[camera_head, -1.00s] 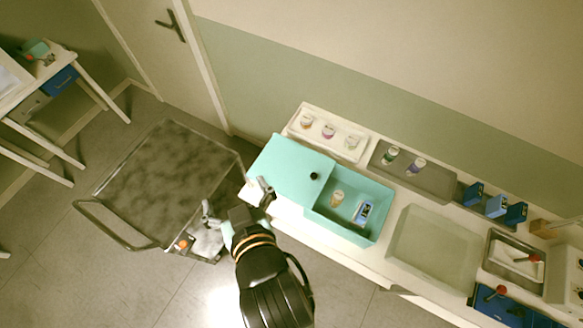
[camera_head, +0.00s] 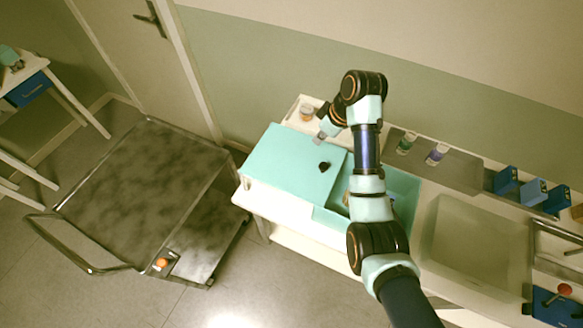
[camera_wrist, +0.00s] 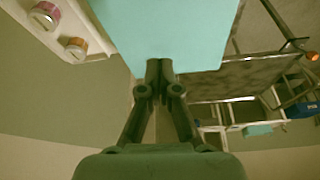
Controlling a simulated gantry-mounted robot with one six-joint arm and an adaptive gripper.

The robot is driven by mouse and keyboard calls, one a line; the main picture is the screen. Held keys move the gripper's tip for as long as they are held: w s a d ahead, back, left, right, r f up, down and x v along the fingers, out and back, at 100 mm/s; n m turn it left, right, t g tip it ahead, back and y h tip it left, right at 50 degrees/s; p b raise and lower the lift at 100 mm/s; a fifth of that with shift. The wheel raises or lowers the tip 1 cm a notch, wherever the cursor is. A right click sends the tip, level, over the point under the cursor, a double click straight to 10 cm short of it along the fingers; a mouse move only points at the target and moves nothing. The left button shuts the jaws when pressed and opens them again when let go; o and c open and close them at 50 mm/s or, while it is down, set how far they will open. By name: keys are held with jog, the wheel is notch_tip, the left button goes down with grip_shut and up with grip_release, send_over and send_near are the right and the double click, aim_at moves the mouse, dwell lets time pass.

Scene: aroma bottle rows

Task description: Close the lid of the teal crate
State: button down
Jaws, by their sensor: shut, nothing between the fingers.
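The teal crate (camera_head: 405,186) stands on the white bench, open on its right side.
A white tray with small jars (camera_head: 306,112) stands behind the lid. A grey tray (camera_head: 460,172) with two bottles, blue holders (camera_head: 532,190) and a pale basin (camera_head: 475,245) lie to the right. A cart (camera_head: 150,190) stands at the left.

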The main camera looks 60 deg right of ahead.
jog(key=b, duration=0.2)
send_over(312, 165)
jog(key=w, duration=0.2)
notch_tip(312, 165, down, 10)
jog(key=shift+d+r, duration=0.1)
jog(key=shift+r, duration=0.05)
jog(key=s+p, duration=0.1)
jog(key=s, duration=0.2)
jog(key=shift+s, duration=0.45)
jog(key=shift+s, duration=0.1)
